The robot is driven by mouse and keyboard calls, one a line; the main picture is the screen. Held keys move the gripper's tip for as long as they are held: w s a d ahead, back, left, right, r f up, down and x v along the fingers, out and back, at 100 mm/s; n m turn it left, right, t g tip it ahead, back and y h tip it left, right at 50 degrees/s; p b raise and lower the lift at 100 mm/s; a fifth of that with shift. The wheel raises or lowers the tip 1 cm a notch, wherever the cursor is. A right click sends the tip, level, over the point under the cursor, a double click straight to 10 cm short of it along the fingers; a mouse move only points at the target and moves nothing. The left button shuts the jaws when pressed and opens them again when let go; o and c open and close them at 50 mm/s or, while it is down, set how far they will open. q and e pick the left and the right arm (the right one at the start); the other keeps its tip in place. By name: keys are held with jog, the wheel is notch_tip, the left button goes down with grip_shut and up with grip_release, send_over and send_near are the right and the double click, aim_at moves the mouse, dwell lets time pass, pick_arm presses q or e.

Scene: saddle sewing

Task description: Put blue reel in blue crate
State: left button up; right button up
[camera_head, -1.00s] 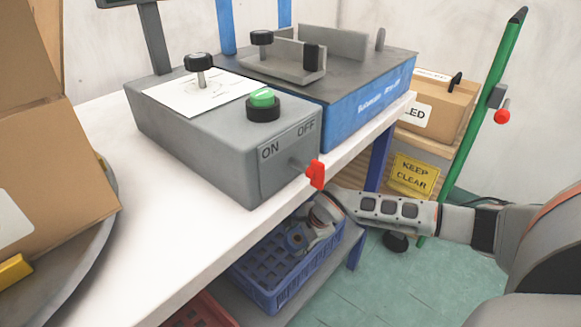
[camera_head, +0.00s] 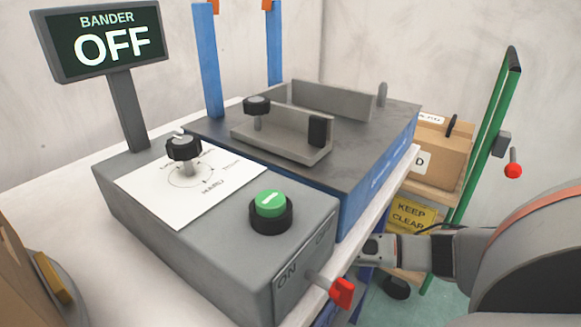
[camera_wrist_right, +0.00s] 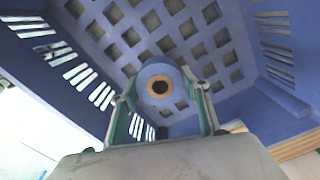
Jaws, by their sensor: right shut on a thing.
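The blue reel (camera_wrist_right: 160,70), round with a tan-rimmed dark centre hole, shows in the right wrist view between the fingers of my right gripper (camera_wrist_right: 163,98). The gripper is shut on it. The blue crate (camera_wrist_right: 78,103) surrounds them in that view, with a gridded floor behind the reel and slotted side walls. I cannot tell whether the reel touches the crate floor. In the head view my right arm reaches down past the table's right edge, and its gripper is hidden behind the machine and table. My left gripper is not in view.
A grey control box (camera_head: 225,225) with a green button (camera_head: 271,203) and red switch (camera_head: 342,292) stands on the white table (camera_head: 40,215). A bander screen (camera_head: 100,40) reads OFF. Cardboard boxes (camera_head: 440,160) and a green post (camera_head: 487,125) stand right.

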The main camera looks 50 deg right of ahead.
jog(key=shift+w+a+r, duration=0.1)
jog(key=shift+w+r, duration=0.1)
jog(key=shift+f, duration=0.1)
jog(key=shift+f, duration=0.5)
jog(key=o, duration=1.2)
jog(key=shift+o, duration=0.2)
